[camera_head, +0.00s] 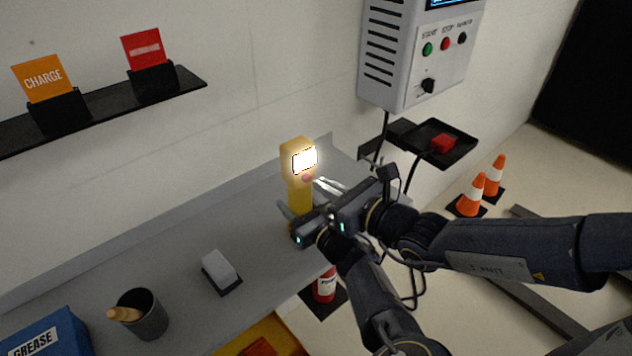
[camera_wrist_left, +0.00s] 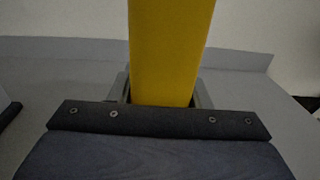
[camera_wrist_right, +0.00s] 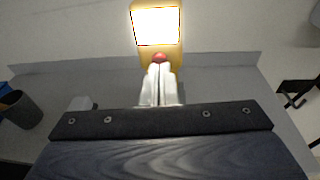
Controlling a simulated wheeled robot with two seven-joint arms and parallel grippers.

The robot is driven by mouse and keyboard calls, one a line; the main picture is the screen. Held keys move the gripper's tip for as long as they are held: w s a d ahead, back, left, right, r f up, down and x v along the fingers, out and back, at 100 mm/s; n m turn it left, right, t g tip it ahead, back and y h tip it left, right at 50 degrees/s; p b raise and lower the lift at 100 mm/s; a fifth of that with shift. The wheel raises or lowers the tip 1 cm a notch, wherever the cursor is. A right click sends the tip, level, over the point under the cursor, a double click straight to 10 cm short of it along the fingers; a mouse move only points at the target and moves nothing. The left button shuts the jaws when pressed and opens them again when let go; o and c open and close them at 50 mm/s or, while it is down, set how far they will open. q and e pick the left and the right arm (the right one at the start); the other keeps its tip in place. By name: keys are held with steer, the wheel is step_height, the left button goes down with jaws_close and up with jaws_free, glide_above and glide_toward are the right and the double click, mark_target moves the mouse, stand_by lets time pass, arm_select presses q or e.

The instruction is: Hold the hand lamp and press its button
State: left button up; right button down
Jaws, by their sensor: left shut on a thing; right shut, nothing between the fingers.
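The yellow hand lamp (camera_head: 299,196) stands upright over the grey worktop, and its square face glows white. Its lit face also shows in the right wrist view (camera_wrist_right: 156,26). My left gripper (camera_head: 297,213) is shut around the lamp's handle, which fills the middle of the left wrist view (camera_wrist_left: 168,50). The red button (camera_wrist_right: 159,57) sits just below the lit face. My right gripper (camera_wrist_right: 158,72) is shut and empty, with its fingertips at the button, seemingly touching it.
On the worktop (camera_head: 180,265) are a grey block on a black base (camera_head: 220,270), a dark cup (camera_head: 147,315) with a wooden handle in it, and a blue grease box (camera_head: 48,337). A control box (camera_head: 415,55) and a black tray (camera_head: 437,145) are on the wall.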

arm_select(q)
steer(key=shift+a, duration=0.2)
arm_select(e)
steer(key=shift+v, duration=2.25)
steer(key=shift+a, duration=0.15)
arm_select(q)
steer(key=o, duration=1.4)
steer(key=shift+c, duration=0.2)
